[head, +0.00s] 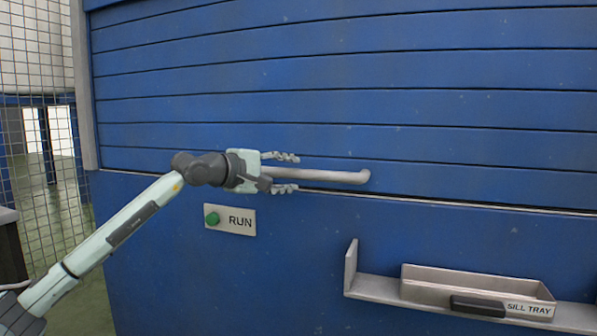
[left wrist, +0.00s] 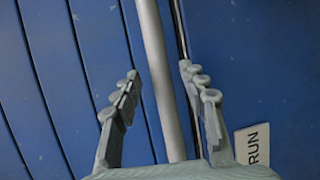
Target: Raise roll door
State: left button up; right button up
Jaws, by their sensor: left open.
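The blue slatted roll door (head: 330,75) is down, with a thin dark gap along its bottom edge. A pale metal bar handle (head: 340,176) runs along its lowest slat. My left gripper (head: 287,173) is at the left part of the handle, fingers open, one above and one below the bar. In the left wrist view the handle (left wrist: 160,75) passes between the two spread fingers (left wrist: 158,78). I see clear space on both sides of the bar, so the fingers are not closed on it. My right gripper is not in view.
A green button (head: 212,218) on a plate marked RUN (head: 240,221) sits just below the gripper. A shelf (head: 375,287) at lower right holds a tray marked SILL TRAY (head: 420,279) and a dark block (head: 478,306). A wire mesh fence (head: 50,150) stands at left.

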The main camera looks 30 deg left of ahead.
aim_at(293, 174)
pick_arm(q)
jog(key=shift+x, duration=1.7)
jog(key=shift+d, duration=0.1)
grip_shut()
